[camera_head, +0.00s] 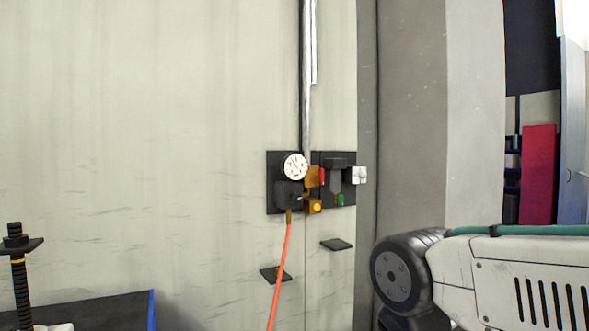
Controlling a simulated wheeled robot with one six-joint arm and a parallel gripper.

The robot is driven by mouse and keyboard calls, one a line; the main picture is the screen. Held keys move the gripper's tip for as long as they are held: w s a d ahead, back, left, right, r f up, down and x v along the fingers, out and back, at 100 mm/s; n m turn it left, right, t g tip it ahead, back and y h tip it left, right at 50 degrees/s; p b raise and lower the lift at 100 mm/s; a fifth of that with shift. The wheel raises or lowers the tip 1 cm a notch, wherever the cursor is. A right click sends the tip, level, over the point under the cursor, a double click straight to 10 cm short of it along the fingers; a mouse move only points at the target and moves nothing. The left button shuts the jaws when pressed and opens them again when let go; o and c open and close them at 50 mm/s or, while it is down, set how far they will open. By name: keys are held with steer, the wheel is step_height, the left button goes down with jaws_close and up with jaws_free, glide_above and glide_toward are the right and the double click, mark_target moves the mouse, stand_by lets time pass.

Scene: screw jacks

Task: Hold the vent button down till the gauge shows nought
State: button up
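A yellow round button (317,208) on an orange block is below and to the right of the gauge. A small green part (340,199) sits to its right, under a dark cylinder. No label shows which part is the vent button. My arm enters at the lower right, away from the panel; my gripper is not in view.
A red part (321,177) and a pale square fitting (360,175) share the panel. An orange hose (280,280) hangs from it past two small dark ledges (337,244). A grey pillar (420,120) stands to the right. A black screw jack (19,270) stands at the lower left.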

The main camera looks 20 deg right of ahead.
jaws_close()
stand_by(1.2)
